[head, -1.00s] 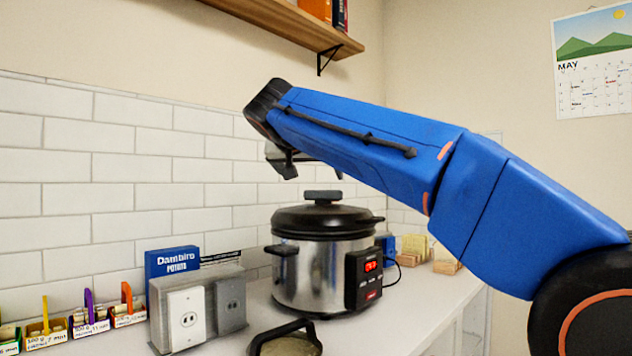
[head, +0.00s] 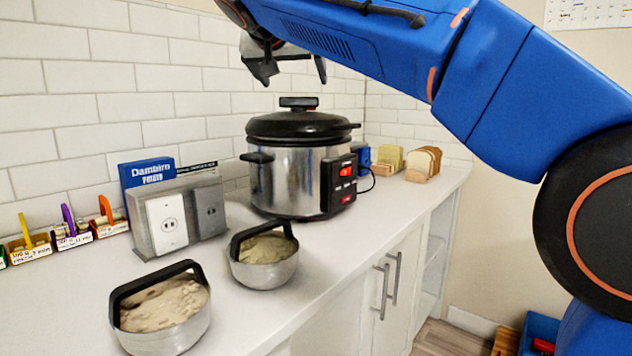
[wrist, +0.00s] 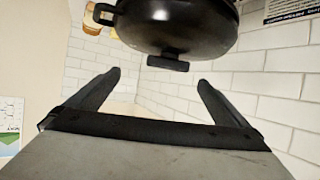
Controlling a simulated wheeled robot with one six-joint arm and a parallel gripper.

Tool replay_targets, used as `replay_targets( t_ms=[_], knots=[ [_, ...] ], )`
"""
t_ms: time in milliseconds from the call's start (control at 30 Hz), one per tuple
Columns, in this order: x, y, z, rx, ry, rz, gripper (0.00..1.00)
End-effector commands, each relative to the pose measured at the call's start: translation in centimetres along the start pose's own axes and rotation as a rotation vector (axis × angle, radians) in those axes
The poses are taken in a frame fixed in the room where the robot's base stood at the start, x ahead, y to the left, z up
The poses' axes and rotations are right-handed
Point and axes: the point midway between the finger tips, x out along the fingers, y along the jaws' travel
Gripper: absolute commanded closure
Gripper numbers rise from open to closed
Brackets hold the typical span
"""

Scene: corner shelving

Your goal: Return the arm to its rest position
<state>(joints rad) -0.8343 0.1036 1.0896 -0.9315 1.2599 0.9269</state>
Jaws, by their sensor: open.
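My blue arm reaches in from the right of the head view, above the counter (head: 330,262). My gripper (head: 292,76) is open and empty, a little above the lid knob of the rice cooker (head: 290,180). In the wrist view my gripper (wrist: 158,82) shows two black fingers spread apart with nothing between them. The cooker's black lid (wrist: 175,25) and its knob lie beyond the fingertips there. The lid sits on the cooker, and the gripper looks clear of it.
Two handled steel bowls, one in front (head: 162,312) and one nearer the cooker (head: 264,256), hold pale contents. A grey outlet box (head: 180,215) stands left of the cooker. Sliced bread (head: 423,163) is at the far right. The tiled wall (head: 110,98) bounds the back.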

Motion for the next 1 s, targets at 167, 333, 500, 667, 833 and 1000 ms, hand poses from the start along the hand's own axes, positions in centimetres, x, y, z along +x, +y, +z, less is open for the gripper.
replay_targets(
  t_ms=[167, 333, 500, 667, 833, 1000],
  knots=[
    [2.0, 7.5, 3.9, -0.068, -0.099, 0.022, 0.0],
    [3.1, 14.2, 9.2, -0.128, -0.204, 0.027, 0.0],
    [3.2, 20.9, 15.8, -0.171, -0.311, 0.022, 0.0],
    [2.4, 26.7, 23.0, -0.193, -0.41, 0.008, 0.0],
    [0.9, 31.8, 31.4, -0.196, -0.507, -0.016, 0.0],
    [-1.2, 35.7, 40.3, -0.181, -0.591, -0.047, 0.0]
  ],
)
